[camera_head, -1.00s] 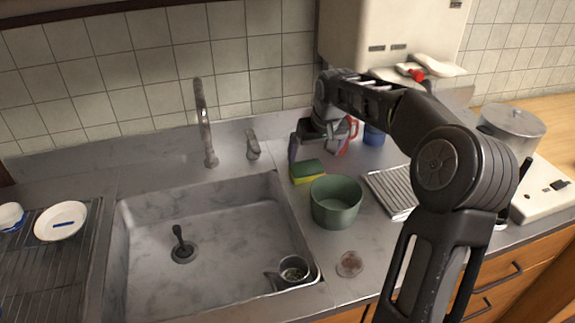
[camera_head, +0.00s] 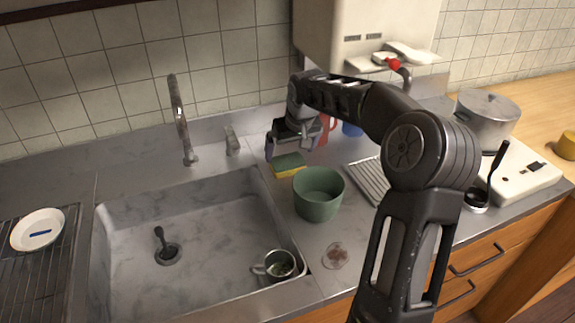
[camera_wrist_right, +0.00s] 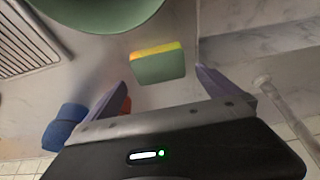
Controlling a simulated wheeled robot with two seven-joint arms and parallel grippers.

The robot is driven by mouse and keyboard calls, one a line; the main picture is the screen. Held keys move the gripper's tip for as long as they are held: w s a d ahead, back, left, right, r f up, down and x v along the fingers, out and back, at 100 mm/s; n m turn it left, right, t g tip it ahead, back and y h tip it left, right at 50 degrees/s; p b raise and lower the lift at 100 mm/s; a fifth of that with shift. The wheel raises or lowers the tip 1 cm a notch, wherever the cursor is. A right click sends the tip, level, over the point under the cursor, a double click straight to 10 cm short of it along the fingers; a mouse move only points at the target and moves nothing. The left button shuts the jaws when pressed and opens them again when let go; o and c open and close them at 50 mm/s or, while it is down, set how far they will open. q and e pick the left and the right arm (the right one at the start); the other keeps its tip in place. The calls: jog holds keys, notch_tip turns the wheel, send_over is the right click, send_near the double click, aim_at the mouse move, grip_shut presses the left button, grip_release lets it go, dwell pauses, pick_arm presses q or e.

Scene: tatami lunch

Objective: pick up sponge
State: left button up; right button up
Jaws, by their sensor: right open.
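The sponge (camera_head: 288,165), green on top and yellow below, lies on the counter behind the green bowl (camera_head: 318,196) and right of the sink. It also shows in the right wrist view (camera_wrist_right: 158,65), between and beyond the two fingertips. My right gripper (camera_head: 287,151) is open above and just behind the sponge, with no visible contact. In the right wrist view the open fingers (camera_wrist_right: 161,78) are spread wider than the sponge, with nothing held between them. My left gripper is not in view.
The sink (camera_head: 205,245) with a metal cup (camera_head: 279,265) is on the left. A red item (camera_head: 325,130) and a blue cup (camera_head: 352,129) stand behind the bowl, close to my right arm. A ribbed tray (camera_head: 368,180) lies right of the bowl.

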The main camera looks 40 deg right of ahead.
aim_at(288, 161)
jog(key=shift+p+x, duration=0.5)
jog(key=shift+x, duration=2.15)
jog(key=shift+s, duration=0.1)
jog(key=c, duration=1.1)
jog(key=shift+r, duration=0.15)
jog(key=shift+c, duration=0.2)
notch_tip(288, 161, up, 10)
